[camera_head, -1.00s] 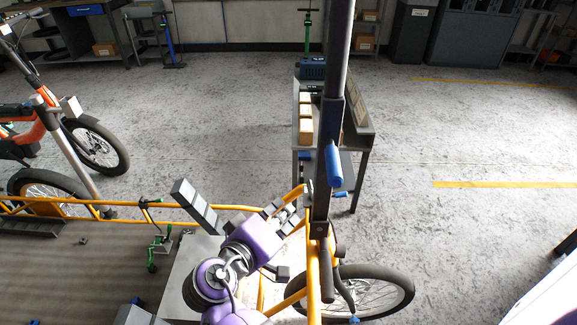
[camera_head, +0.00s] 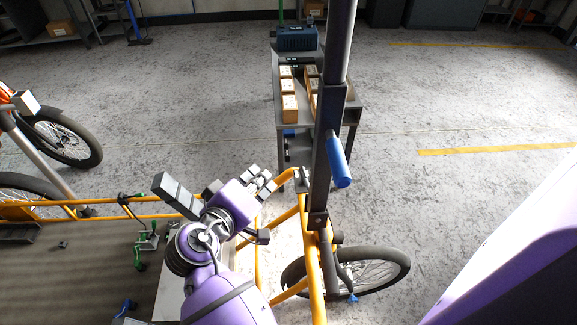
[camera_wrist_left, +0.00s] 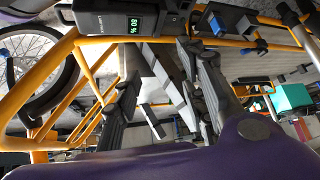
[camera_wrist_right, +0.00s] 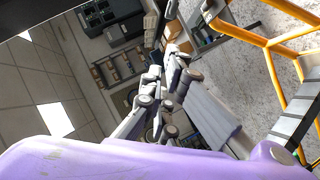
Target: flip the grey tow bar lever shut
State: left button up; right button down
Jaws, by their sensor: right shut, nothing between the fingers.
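A tall dark bar (camera_head: 325,130) with a blue handle stands upright above the yellow frame in the head view. A small grey piece (camera_head: 303,180) sits beside its lower part, at the end of a yellow tube. It may be the tow bar lever, but I cannot tell surely. My right gripper (camera_head: 266,184) is shut and empty, just left of this piece and apart from it. In the right wrist view its fingers (camera_wrist_right: 165,98) are together. My left gripper (camera_wrist_left: 162,85) shows only in its wrist view, fingers apart, beside the bike frame.
A grey segmented bar (camera_head: 176,195) rises left of my right wrist. Yellow frame tubes (camera_head: 95,212) and a front wheel (camera_head: 365,272) are close by. A battery display (camera_wrist_left: 128,24) shows above the left fingers. A bench (camera_head: 345,104) with boxes stands behind; the floor right is clear.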

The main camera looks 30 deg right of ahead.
pick_arm(q)
jog(key=shift+s+r+p, duration=0.1)
jog(key=shift+r+p, duration=0.35)
jog(key=shift+p, duration=0.1)
pick_arm(e)
jog(key=w+d+f, duration=0.4)
jog(key=d+f, duration=0.1)
jog(key=d, duration=0.4)
jog(key=shift+d, duration=0.25)
pick_arm(q)
jog(key=shift+w+r, duration=0.1)
jog(key=shift+w, duration=0.1)
